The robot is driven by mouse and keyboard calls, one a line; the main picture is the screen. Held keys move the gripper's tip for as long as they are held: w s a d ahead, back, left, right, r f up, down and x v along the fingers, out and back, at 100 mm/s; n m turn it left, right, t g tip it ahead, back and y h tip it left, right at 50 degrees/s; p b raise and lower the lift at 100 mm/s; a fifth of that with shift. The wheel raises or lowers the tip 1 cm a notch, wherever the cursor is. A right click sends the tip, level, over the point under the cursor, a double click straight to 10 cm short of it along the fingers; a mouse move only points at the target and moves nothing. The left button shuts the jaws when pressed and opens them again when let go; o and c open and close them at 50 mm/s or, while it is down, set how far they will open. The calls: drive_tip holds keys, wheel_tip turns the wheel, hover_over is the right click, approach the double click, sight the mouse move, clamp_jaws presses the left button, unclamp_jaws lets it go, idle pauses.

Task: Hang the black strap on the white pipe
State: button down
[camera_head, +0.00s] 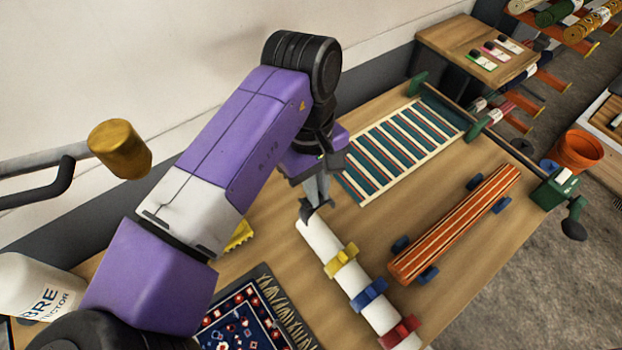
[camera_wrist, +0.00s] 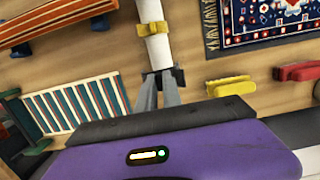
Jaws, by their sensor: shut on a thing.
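The white pipe (camera_head: 318,237) lies across the wooden table, with a yellow strap (camera_head: 341,261), a blue strap (camera_head: 368,294) and a red strap (camera_head: 399,332) spaced along it. My gripper (camera_head: 316,203) is shut on the black strap (camera_head: 309,213) at the pipe's far end. In the wrist view, the black strap (camera_wrist: 178,73) sits between my fingertips (camera_wrist: 163,82) at the end of the white pipe (camera_wrist: 158,50), beyond which is the yellow strap (camera_wrist: 154,30). The fingers partly hide the black strap; I cannot tell whether it rests on the pipe or is just above it.
A striped woven piece (camera_head: 403,146) lies behind the pipe, and an orange striped roll (camera_head: 455,223) lies to its right. A patterned blue rug (camera_head: 243,325) is at the front left. A yellow brush-like object (camera_wrist: 231,86) and a red one (camera_wrist: 298,72) lie nearby.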

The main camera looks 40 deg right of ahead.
drive_tip(key=shift+f+b, duration=4.25)
drive_tip(key=shift+f, duration=1.95)
drive_tip(key=c, duration=1.4)
unclamp_jaws()
drive_tip(key=shift+c, duration=0.2)
drive_tip(key=shift+w+r, duration=0.15)
drive_tip(key=shift+r, duration=1.15)
drive_tip(key=shift+w+r, duration=0.2)
drive_tip(key=shift+r, duration=1.1)
drive_tip(key=shift+w+r, duration=0.15)
drive_tip(key=shift+r, duration=1.15)
